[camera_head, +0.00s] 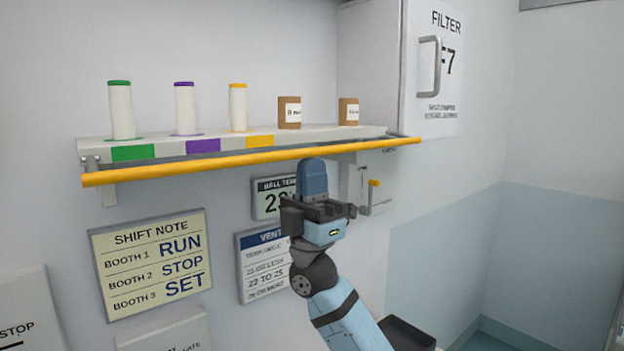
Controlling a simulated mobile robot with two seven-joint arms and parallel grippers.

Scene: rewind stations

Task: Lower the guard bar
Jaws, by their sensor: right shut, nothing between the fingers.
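The guard bar (240,163) is a long yellow rod along the front of the wall shelf (290,134). It runs from the left end of the shelf to past its right end, near the height of the shelf's front edge. My right gripper (312,165) is shut and empty. It points up, with its fingertips at or just in front of the middle of the bar in the picture; I cannot tell whether they touch it. My left gripper is not in view.
On the shelf stand green-topped (121,110), purple-topped (185,108) and yellow-topped (238,107) spools and two brown boxes (289,113). Below hang a shift note (151,262) and a vent sign (262,265). A small yellow-tipped lever (373,184) and a filter cabinet (437,75) are at right.

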